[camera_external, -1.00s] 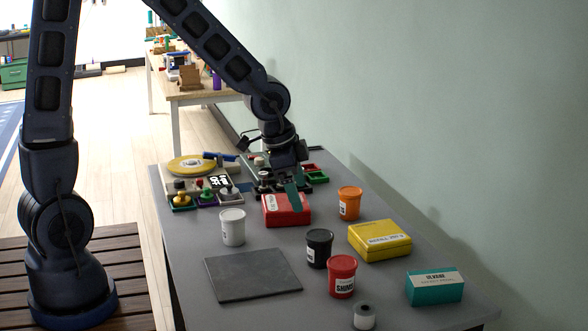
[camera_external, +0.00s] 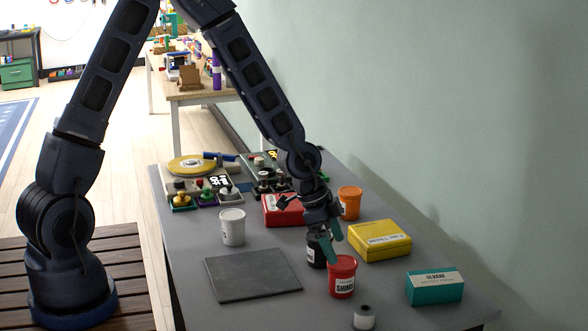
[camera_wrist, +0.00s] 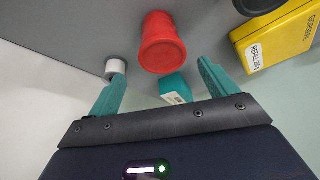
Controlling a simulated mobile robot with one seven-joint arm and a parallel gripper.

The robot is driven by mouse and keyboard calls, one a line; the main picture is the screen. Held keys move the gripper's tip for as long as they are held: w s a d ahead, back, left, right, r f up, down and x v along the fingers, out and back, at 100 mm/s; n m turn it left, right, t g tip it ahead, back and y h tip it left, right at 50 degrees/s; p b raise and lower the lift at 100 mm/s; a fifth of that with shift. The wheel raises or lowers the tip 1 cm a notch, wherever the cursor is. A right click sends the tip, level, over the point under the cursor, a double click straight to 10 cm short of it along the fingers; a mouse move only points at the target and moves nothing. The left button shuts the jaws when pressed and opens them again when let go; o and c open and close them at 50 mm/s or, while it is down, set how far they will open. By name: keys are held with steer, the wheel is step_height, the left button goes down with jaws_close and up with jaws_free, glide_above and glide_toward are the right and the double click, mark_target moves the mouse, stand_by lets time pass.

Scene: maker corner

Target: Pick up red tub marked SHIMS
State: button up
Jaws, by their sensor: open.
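The red tub marked SHIMS (camera_external: 342,279) stands upright on the grey table, near its front in the external view. In the wrist view the red tub (camera_wrist: 162,45) shows at top centre, ahead of the fingertips and between their lines. My gripper (camera_external: 333,243) has teal fingers and is just above and behind the tub, pointing down. In the wrist view my gripper (camera_wrist: 163,80) is open, its two fingers well apart and nothing between them. A black tub (camera_external: 316,250) stands close beside the red tub, partly hidden by my gripper.
A small white roll (camera_external: 364,317) stands in front of the tub. A teal box (camera_external: 434,288) and a yellow case (camera_external: 380,241) lie to the right. A dark flat mat (camera_external: 252,273) lies left. A white tub (camera_external: 232,227), red case (camera_external: 283,210) and orange tub (camera_external: 349,203) stand farther back.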

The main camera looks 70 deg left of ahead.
mark_target(342, 262)
steer(key=shift+x, duration=4.25)
steer(key=shift+a, duration=0.2)
steer(key=c, duration=1.1)
steer(key=shift+o, duration=0.2)
